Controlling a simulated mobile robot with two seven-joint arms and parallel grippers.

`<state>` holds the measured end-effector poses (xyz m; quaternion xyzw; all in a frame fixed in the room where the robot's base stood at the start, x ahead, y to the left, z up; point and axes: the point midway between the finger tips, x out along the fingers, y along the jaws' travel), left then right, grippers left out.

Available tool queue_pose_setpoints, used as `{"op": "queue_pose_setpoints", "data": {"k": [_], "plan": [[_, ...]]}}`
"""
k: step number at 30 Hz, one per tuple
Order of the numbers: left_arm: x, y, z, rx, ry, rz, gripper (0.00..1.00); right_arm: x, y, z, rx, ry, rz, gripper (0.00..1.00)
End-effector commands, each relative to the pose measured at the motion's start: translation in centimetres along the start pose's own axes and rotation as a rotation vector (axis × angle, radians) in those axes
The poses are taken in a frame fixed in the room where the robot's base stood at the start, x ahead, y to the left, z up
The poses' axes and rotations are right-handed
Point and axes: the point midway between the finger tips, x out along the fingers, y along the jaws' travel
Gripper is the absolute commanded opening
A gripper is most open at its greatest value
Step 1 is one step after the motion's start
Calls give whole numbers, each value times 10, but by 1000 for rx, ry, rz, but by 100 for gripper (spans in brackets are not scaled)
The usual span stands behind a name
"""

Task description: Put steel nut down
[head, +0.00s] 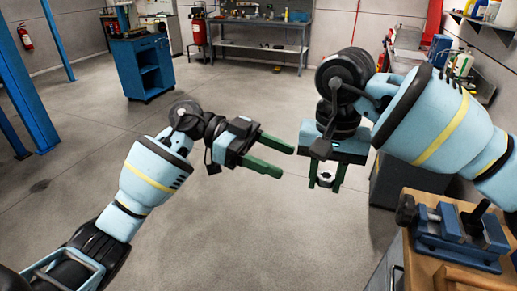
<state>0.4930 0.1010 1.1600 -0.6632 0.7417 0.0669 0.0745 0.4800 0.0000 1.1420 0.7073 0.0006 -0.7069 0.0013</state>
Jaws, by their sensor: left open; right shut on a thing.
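My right gripper (326,176) points downward over the open floor, with its green fingers shut on the steel nut (325,181). The nut is a small grey piece between the fingertips, partly covered by them. My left gripper (282,160) is open and empty, pointing right toward the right gripper, with a gap between its two green fingers. The two grippers are close together but look apart.
A wooden workbench (462,205) with a blue vise (461,236) stands at the lower right. A blue tool cabinet (143,65) and a long metal bench (262,24) stand farther back. The concrete floor (240,235) below my grippers is clear.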

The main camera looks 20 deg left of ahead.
Motion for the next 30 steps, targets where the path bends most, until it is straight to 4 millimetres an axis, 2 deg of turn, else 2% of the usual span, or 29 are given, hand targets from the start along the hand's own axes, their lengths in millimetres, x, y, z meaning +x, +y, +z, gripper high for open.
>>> {"op": "queue_pose_setpoints", "data": {"k": [6, 13, 18, 27, 28, 30], "plan": [[39, 1, 0, 1, 2, 3, 60, 0, 0, 0, 0, 0, 0, 8], [68, 0, 0, -1, 2, 1, 60, 0, 0, 0, 0, 0, 0, 8], [78, 0, 0, 0, 1, 0, 60, 0, 0, 0, 0, 0, 0, 8], [80, 0, 0, 0, 1, 0, 60, 0, 0, 0, 0, 0, 0, 8], [79, 0, 0, 0, 0, -1, 58, 0, 0, 0, 0, 0, 0, 8], [79, 0, 0, 0, 1, -1, 49, 0, 0, 0, 0, 0, 0, 8]]}}
